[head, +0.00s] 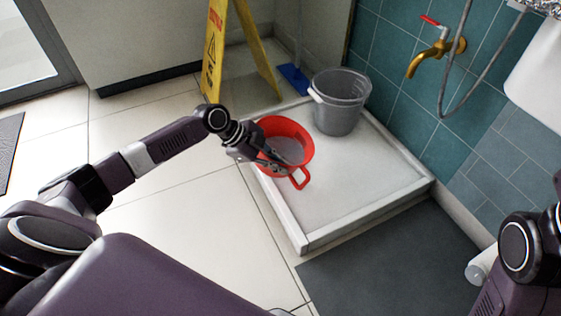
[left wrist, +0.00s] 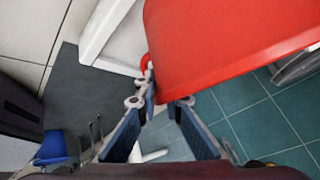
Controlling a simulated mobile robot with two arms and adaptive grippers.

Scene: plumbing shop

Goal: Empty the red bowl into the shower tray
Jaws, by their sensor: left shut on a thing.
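The red bowl (head: 297,157) is in the head view, over the left edge of the white shower tray (head: 345,195). Its opening faces up toward my head, and greyish contents, perhaps water, show inside. A red loop handle sticks out at its near side. My left gripper (head: 268,157) comes in from the left and is shut on the bowl's side wall. In the left wrist view the bowl (left wrist: 225,45) fills the upper right, and its wall sits between the fingers of my left gripper (left wrist: 168,98). My right arm shows at the right edge, but its gripper is out of view.
A grey bucket (head: 338,112) stands in the tray's back part. A yellow warning sign (head: 215,50) and a blue mop (head: 293,78) stand behind. A brass tap (head: 430,55) is on the teal wall. The tray's front and middle are clear. A dark mat (head: 395,265) lies before it.

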